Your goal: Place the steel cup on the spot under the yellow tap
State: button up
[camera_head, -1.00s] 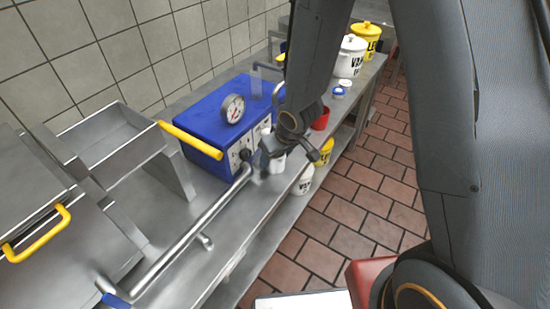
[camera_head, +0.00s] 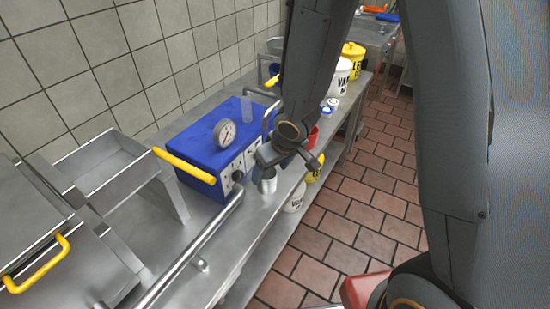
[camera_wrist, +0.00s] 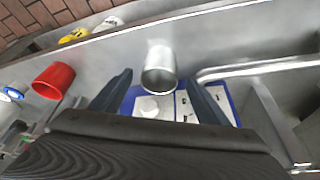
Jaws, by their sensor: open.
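The steel cup (camera_head: 268,181) stands on the steel counter in front of the blue box, partly covered by my gripper in the head view. In the wrist view the cup (camera_wrist: 160,68) shows between and beyond my fingers, its rim toward the camera. My gripper (camera_head: 290,163) is open and close to the cup; I cannot tell whether it touches. A yellow bar (camera_head: 184,166) reaches over the blue box's left end, and a small yellow part (camera_head: 272,81) shows behind my arm. I cannot tell which belongs to the yellow tap; the spot under it is not identifiable.
A steel pipe (camera_head: 205,235) runs along the counter to the cup's left. A red cup (camera_wrist: 53,80) stands to the left in the wrist view. White and yellow pots (camera_head: 352,58) stand farther back.

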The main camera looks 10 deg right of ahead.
jog(key=s+d+r+m+h+p, duration=0.2)
jog(key=s+d+r+m+p, duration=0.15)
jog(key=d+r, duration=0.6)
jog(key=s+d+r+m+g, duration=0.2)
jog(key=s+d+r, duration=0.2)
jog(key=s, duration=0.5)
jog(key=shift+s+r+b, duration=0.25)
jog(key=shift+r+b, duration=0.1)
jog(key=shift+r, duration=0.35)
jog(key=shift+d+m, duration=0.1)
jog(key=shift+m, duration=0.15)
jog(key=shift+c, duration=0.4)
